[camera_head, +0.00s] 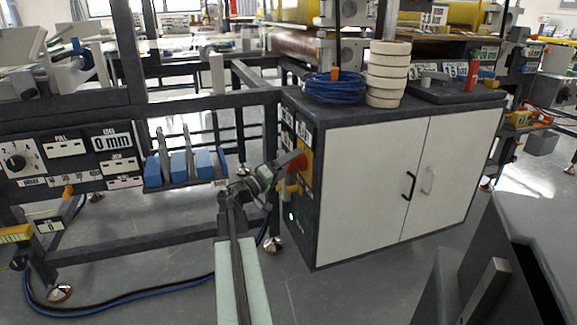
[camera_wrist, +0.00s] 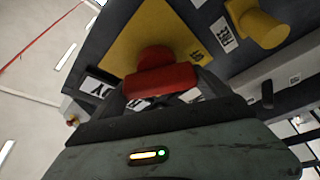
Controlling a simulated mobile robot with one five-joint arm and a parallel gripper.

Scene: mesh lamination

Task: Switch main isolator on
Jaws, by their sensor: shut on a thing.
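The main isolator is a red rotary handle (camera_head: 296,161) on a yellow plate (camera_head: 306,165), on the dark left side of the cabinet (camera_head: 375,185). My gripper (camera_head: 281,172) reaches up to it from the left and is shut on the handle. In the wrist view the red handle (camera_wrist: 160,80) lies between the dark fingers of my gripper (camera_wrist: 162,94), its bar running roughly across the picture. The yellow plate (camera_wrist: 185,30) shows behind it, with small labels partly hidden by the fingers. I cannot read which position the handle points to.
A yellow knob (camera_wrist: 262,28) sits on the same panel close to the handle. A blue cable coil (camera_head: 334,88) and a stack of pale rolls (camera_head: 388,73) stand on the cabinet top. A rack with blue-handled tools (camera_head: 186,167) is left of my gripper.

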